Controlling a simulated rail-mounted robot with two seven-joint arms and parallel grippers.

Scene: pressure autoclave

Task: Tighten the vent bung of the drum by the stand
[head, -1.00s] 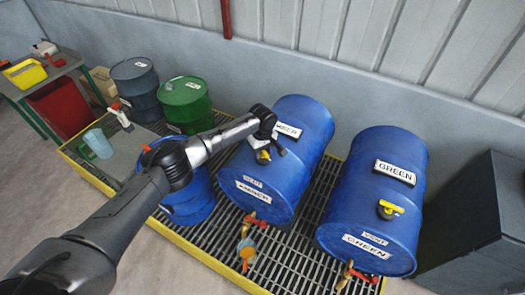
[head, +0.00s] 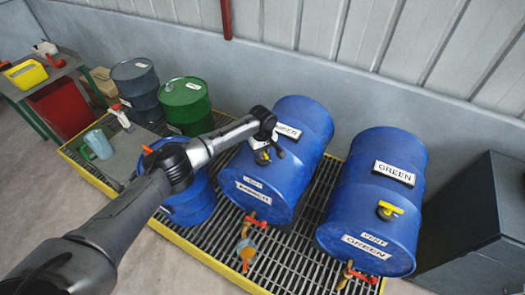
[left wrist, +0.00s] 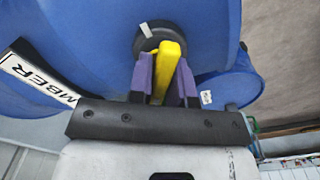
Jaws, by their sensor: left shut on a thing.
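The blue AMBER drum (head: 305,115) lies on its side on a grating, in the middle of the head view. Its yellow vent bung handle (left wrist: 168,68) sits on a dark round fitting (left wrist: 157,40) with a white mark. My left gripper (left wrist: 165,85) has its purple fingers on either side of the handle and is shut on it. In the head view my left gripper (head: 264,151) is at the drum's upper side and partly hides the bung. A second blue drum, GREEN (head: 400,150), lies to the right with its own yellow bung (head: 389,210). My right gripper is not in view.
A yellow-edged grated pallet (head: 185,244) holds the drums. A blue upright drum (head: 190,200) stands under my left arm; green (head: 185,103) and grey drums (head: 137,85) stand behind. A dark cabinet (head: 485,225) is at right.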

